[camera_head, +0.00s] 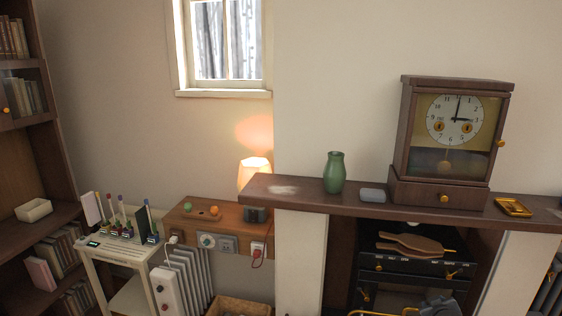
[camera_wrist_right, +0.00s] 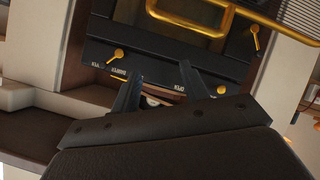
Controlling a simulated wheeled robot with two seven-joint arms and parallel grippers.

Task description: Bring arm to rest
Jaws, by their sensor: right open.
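My right gripper (camera_wrist_right: 158,84) shows in the right wrist view, with its two dark fingers apart and nothing visible between them. It points toward a black stove front (camera_wrist_right: 150,42) with brass knobs and a brass rail (camera_wrist_right: 240,10). How far the fingertips are from the stove is hard to tell. In the head view the black stove (camera_head: 405,268) stands below the mantel. A grey-blue shape at the bottom edge there is cut off, and I cannot tell what it is. My left gripper is in neither view.
The mantel shelf (camera_head: 300,196) holds a green vase (camera_head: 334,172), a wooden clock (camera_head: 450,145) and a brass tray (camera_head: 514,207). At left are a small white table (camera_head: 110,249), a bookcase (camera_head: 55,160) and a radiator (camera_head: 190,277).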

